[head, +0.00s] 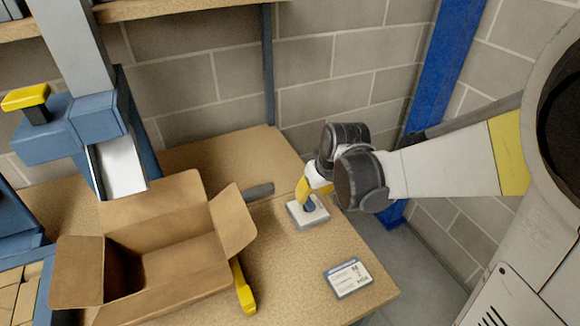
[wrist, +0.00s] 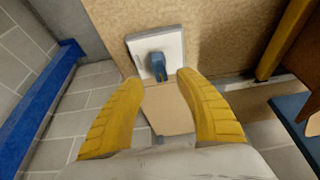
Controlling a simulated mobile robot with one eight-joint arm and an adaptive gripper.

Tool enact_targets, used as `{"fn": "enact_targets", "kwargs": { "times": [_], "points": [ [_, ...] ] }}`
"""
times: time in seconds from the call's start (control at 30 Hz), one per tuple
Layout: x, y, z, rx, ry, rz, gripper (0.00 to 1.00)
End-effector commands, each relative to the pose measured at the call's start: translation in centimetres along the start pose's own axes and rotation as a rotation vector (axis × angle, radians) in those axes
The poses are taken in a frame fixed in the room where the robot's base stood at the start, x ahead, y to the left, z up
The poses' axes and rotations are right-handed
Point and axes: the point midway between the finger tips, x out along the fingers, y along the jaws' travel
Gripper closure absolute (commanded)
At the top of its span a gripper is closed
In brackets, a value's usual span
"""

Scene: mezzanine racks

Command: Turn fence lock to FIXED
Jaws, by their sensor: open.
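The fence lock is a small blue knob (head: 309,205) on a square white plate (head: 296,216), lying on the tan worktop near its back right edge. In the wrist view the blue knob (wrist: 158,66) stands on the white plate (wrist: 137,50), just beyond my fingertips. My gripper (head: 310,188) is at the plate, its yellow fingers pointing down over the knob. In the wrist view my gripper (wrist: 160,80) is open, with one fingertip to each side of the knob's near end. I cannot tell whether they touch it. No lock marking is readable.
An open cardboard box (head: 185,265) stands left of the lock, with a yellow bar (head: 243,290) beside it. A small labelled card (head: 347,278) lies near the front right edge. A blue post (head: 440,70) rises behind my arm. Worktop between lock and card is clear.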

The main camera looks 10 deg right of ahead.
Motion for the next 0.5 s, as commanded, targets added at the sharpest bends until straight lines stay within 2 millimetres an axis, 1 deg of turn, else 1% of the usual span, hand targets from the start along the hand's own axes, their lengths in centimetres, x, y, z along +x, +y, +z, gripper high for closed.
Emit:
{"fn": "enact_targets", "kwargs": {
  "times": [0.03,0.2,0.33,0.5],
  "points": [
    [1.4,0.0,0.1,-0.001,0.0,0.0,0.59],
    [4.2,0.0,0.1,-0.001,0.0,0.0,0.59],
    [5.2,0.0,0.0,0.0,0.0,0.0,0.59],
    [5.5,0.0,0.0,0.0,0.0,0.0,0.59]
  ]
}}
